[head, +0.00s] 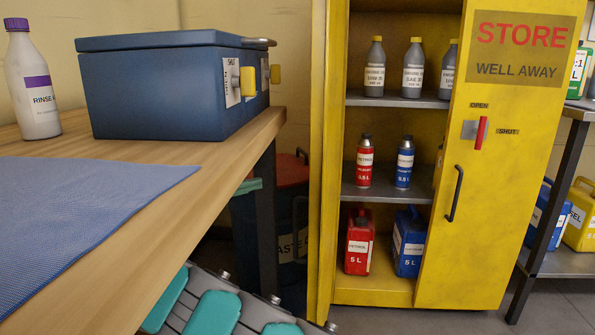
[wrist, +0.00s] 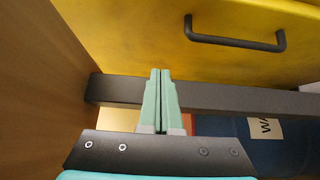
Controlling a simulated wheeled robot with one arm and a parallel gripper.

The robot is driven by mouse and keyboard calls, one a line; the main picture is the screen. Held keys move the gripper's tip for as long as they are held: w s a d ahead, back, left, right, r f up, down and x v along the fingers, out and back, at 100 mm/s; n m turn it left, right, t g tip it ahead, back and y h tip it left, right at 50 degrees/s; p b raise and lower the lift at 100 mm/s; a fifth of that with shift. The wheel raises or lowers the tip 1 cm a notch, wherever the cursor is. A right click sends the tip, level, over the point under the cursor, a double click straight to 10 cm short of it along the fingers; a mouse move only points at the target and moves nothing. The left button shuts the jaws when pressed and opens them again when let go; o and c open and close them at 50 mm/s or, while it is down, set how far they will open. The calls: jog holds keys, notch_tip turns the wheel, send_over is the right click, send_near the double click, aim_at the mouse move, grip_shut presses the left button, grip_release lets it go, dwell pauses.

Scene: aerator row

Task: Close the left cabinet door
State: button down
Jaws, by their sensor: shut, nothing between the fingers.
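The yellow cabinet (head: 392,292) stands open on the right of the head view. Its left door (head: 317,160) is swung out toward me and shows nearly edge-on as a narrow yellow strip. In the wrist view a yellow panel (wrist: 130,35) with a dark bar handle (wrist: 235,42) fills the top; it appears to be this door's outer face. My gripper (wrist: 160,78) is shut and empty, with mint fingers pointing toward the panel across a dark table leg.
The wooden table (head: 235,150) with a blue box (head: 150,90) and its dark leg (head: 265,220) are close to my gripper. A waste bin (head: 290,240) stands behind. The right door (head: 490,230) is ajar. Bottles and cans (head: 364,160) stand inside.

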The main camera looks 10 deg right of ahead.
jog(key=s+b+x, duration=0.2)
jog(key=x, duration=1)
jog(key=shift+d+b, duration=0.4)
jog(key=shift+d, duration=0.2)
jog(key=shift+f, duration=0.15)
jog(key=shift+d, duration=0.15)
